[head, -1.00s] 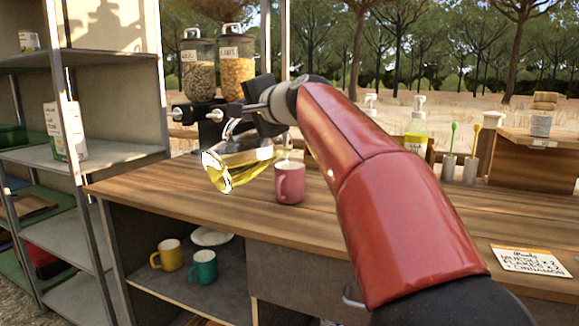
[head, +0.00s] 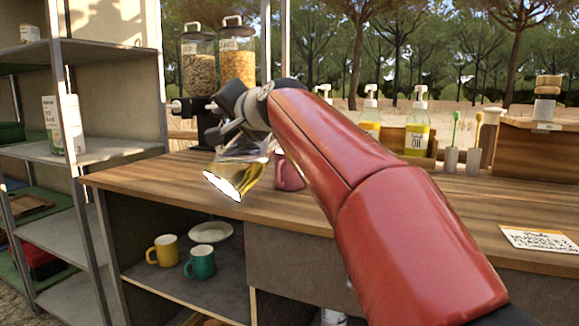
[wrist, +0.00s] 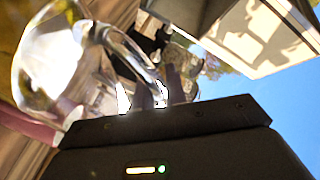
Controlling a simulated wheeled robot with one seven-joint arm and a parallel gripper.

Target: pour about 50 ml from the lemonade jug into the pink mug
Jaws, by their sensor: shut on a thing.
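The lemonade jug (head: 246,175) is clear glass with yellow liquid low inside. It hangs tilted above the counter, its bright round end towards the lower left. My gripper (head: 228,125) is shut on the jug's handle, which shows in the wrist view (wrist: 130,48) beside the glass body. The pink mug (head: 289,176) stands on the counter just right of the jug, partly hidden by my red arm. I cannot see into the mug, and no stream of liquid is visible.
Two lidded jars, one of them flakes (head: 236,62), stand behind my gripper. Pump bottles (head: 417,128) and holders with brushes (head: 451,158) stand at the back right. A yellow mug (head: 163,252) and a teal mug (head: 200,262) sit on the shelf below. The counter's right front holds a card (head: 536,240).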

